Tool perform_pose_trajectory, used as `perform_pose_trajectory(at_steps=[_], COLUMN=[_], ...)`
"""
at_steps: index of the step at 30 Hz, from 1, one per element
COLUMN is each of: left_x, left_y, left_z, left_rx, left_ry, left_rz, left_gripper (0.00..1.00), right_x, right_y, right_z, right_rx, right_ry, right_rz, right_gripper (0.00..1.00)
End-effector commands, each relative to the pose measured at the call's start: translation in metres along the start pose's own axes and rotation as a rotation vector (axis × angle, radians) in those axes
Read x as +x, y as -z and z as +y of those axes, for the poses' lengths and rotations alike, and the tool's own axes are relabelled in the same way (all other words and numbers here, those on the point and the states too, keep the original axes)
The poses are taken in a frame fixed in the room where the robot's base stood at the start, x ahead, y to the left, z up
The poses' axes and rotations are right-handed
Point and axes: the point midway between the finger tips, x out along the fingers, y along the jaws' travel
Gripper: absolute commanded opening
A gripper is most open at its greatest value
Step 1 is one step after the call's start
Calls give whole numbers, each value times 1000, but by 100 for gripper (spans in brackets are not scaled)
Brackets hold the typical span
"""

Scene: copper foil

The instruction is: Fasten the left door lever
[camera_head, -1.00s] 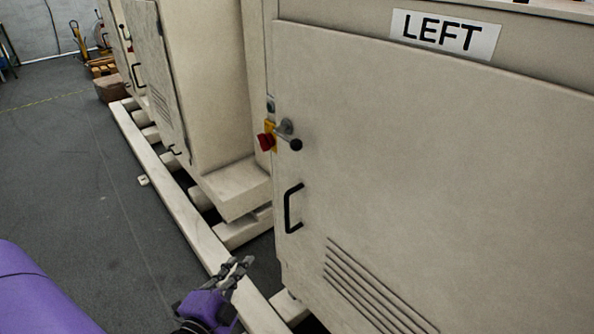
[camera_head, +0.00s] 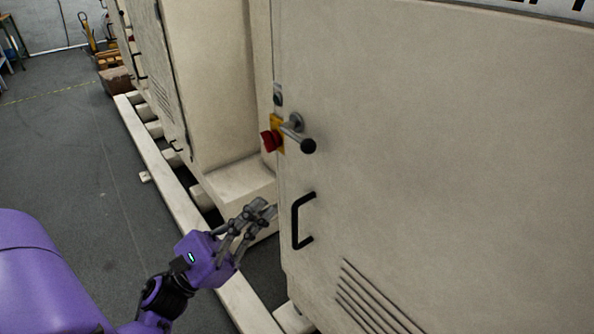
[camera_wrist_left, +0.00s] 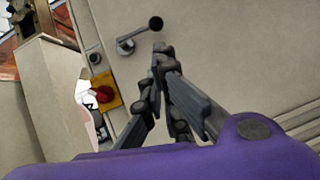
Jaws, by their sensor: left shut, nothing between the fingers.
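The left door (camera_head: 430,170) is a large beige cabinet door, and it looks closed. Its lever (camera_head: 298,132) is a short grey arm with a black ball end, slanting down to the right in the head view. The lever also shows in the left wrist view (camera_wrist_left: 140,34), just beyond the fingertips. My left gripper (camera_head: 268,208) is purple with grey fingers, shut and empty. It is below and left of the lever, near the door's left edge, apart from the lever. It also shows in the left wrist view (camera_wrist_left: 160,50). My right gripper is not in view.
A red emergency button on a yellow plate (camera_head: 276,134) sits immediately left of the lever. A black pull handle (camera_head: 301,220) is below it. A white floor beam (camera_head: 170,180) runs along the cabinets. The grey floor (camera_head: 75,170) at left is open.

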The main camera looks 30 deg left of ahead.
Motion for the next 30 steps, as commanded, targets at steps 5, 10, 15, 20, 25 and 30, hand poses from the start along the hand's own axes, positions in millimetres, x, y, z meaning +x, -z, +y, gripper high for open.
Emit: perform_pose_trajectory(at_steps=[5,10,15,20,25,30], left_x=[0,7,33,64,88,99], left_y=[0,0,-2,-2,-1,0], left_z=[0,0,1,1,1,1], left_rx=[-2,-4,-4,-4,-4,-4], left_ry=[-1,-1,1,1,-1,-2], left_rz=[0,-1,-4,-4,-2,0], left_gripper=[0,0,0,0,0,0], right_x=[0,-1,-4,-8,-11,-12], right_y=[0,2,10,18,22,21], right_z=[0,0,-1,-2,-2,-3], right_rx=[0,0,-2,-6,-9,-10], right_ry=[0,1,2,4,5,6], right_rz=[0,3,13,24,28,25], right_gripper=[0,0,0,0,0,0])
